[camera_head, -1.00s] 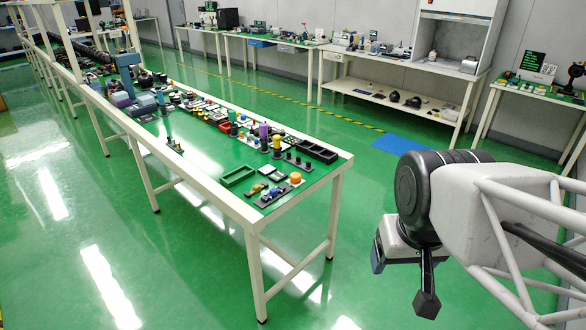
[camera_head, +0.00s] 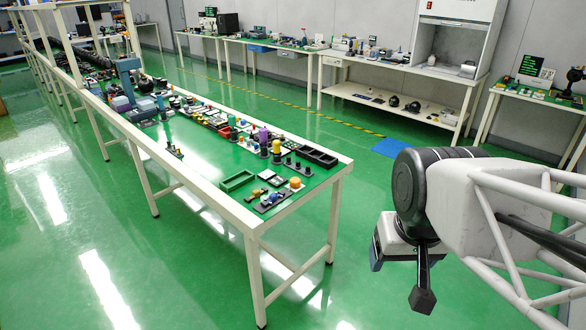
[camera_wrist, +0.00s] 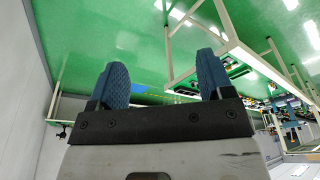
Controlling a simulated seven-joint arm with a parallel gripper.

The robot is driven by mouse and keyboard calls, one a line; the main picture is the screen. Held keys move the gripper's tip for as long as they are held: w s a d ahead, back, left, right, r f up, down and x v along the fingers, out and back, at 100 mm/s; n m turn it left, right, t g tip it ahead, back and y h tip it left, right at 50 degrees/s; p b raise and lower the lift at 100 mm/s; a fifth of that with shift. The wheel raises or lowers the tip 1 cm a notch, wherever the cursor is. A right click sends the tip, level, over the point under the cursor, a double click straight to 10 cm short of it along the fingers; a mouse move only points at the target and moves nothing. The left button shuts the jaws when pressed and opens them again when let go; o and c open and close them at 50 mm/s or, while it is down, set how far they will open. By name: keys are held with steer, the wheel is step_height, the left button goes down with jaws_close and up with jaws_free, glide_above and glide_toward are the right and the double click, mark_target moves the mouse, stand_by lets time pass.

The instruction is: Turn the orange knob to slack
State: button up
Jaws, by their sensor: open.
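The orange knob (camera_head: 295,183) is a small round cap on a pale plate near the close right corner of the long green-topped table (camera_head: 205,158). Its setting and any markings are too small to read. My gripper (camera_wrist: 162,60) shows in the wrist view with its two blue ridged fingers apart and nothing between them. In the head view, my gripper's blue finger part (camera_head: 376,252) hangs to the right of the table, over the floor and well apart from the knob.
A green tray (camera_head: 237,181), a black divided tray (camera_head: 317,156), a yellow-topped post (camera_head: 276,148) and a purple cylinder (camera_head: 263,135) stand near the knob. The floor (camera_head: 190,265) in front of the table is clear. Benches with equipment line the wall.

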steer(key=w+a+r+m, duration=0.1)
steer(key=w+r+m, duration=0.1)
steer(key=w, duration=0.7)
steer(key=w+a+r+m, duration=0.1)
steer(key=w+r+m, duration=0.1)
steer(key=w, duration=0.7)
steer(key=m+g, duration=0.3)
steer(key=m, duration=1.1)
glide_above(296, 180)
steer(key=f, duration=2.8)
steer(key=shift+w+a+f, duration=0.15)
steer(key=shift+w+f, duration=0.05)
steer(key=shift+f, duration=0.1)
steer(key=shift+f, duration=0.1)
steer(key=shift+f, duration=3.75)
steer(key=shift+c, duration=0.2)
steer(key=c, duration=0.9)
